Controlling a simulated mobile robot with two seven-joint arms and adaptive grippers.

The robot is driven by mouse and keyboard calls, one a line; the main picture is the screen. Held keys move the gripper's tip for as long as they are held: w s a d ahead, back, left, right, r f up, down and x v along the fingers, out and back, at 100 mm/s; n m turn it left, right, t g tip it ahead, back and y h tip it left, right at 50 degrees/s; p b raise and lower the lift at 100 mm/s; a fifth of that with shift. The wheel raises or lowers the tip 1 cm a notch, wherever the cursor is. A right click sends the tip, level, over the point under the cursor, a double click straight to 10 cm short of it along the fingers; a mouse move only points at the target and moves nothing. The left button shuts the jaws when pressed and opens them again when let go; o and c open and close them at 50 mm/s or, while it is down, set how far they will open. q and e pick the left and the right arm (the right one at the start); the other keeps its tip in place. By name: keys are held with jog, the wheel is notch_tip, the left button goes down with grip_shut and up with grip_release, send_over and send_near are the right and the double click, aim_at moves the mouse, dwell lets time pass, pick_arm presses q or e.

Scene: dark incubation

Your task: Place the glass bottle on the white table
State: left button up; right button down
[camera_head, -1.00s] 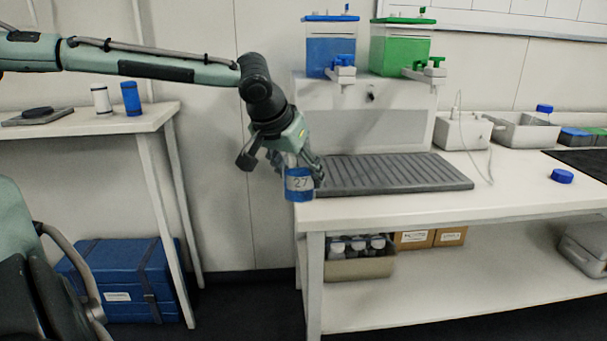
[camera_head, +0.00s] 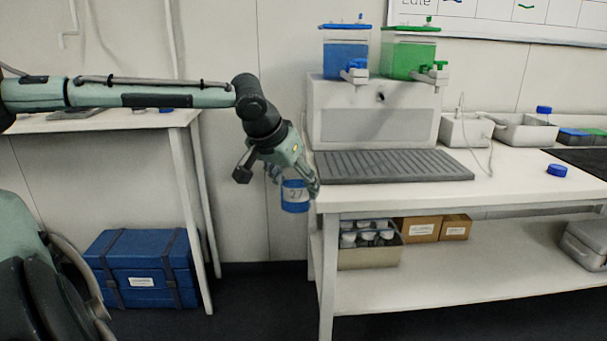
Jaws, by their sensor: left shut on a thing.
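The glass bottle (camera_head: 295,197) holds blue liquid and has a white label that seems to read 27. My left gripper (camera_head: 294,178) is shut on its upper part, and the bottle hangs roughly upright with its lower part in view. It is in the air at the left front corner of the white table (camera_head: 430,195), just left of the tabletop edge in the picture. The gripper fingers hide the bottle's top. My right gripper is not in view.
A grey ribbed mat (camera_head: 395,166) lies on the table by a dispenser with a blue tank (camera_head: 345,55) and a green tank (camera_head: 408,55). A blue cap (camera_head: 557,170) lies at right. Bare tabletop runs along the front. A second table (camera_head: 95,124) stands left.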

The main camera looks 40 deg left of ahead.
pick_arm(q)
notch_tip(320, 180, down, 14)
jog(key=s+d+m, duration=0.1)
jog(key=s+d, duration=0.1)
jog(key=d, duration=0.1)
jog(key=shift+s+h, duration=0.2)
jog(key=shift+h, duration=0.1)
dwell(0.6)
jog(key=shift+d+f, duration=0.25)
jog(key=shift+s+f, duration=0.1)
jog(key=shift+f, duration=0.05)
jog(key=shift+d+f, duration=0.55)
jog(key=shift+d, duration=0.05)
